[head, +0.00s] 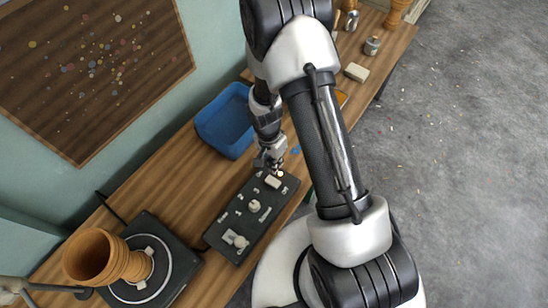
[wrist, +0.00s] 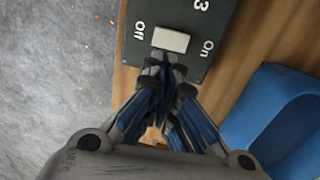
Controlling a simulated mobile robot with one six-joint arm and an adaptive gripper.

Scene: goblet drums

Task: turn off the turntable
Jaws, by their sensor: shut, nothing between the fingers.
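The turntable (head: 169,262) is a dark square base with a round disc at the lower left, and a brown clay goblet drum (head: 92,256) lies tilted over it. Its dark control panel (head: 238,228) lies on the bench, with white knobs and a white rocker switch (head: 273,181) at its far end. In the wrist view the switch (wrist: 171,40) sits between the words Off, on the left, and On, on the right. My gripper (head: 274,172) is shut and empty, its fingertips (wrist: 164,63) right by the switch's near edge. I cannot tell whether they touch, or which way the switch is tipped.
A blue bin (head: 226,121) stands on the wooden bench behind the panel, close to my gripper; it also shows in the wrist view (wrist: 275,120). A light block (head: 356,72) and a small jar (head: 372,45) lie farther along. The grey floor (head: 460,150) is open.

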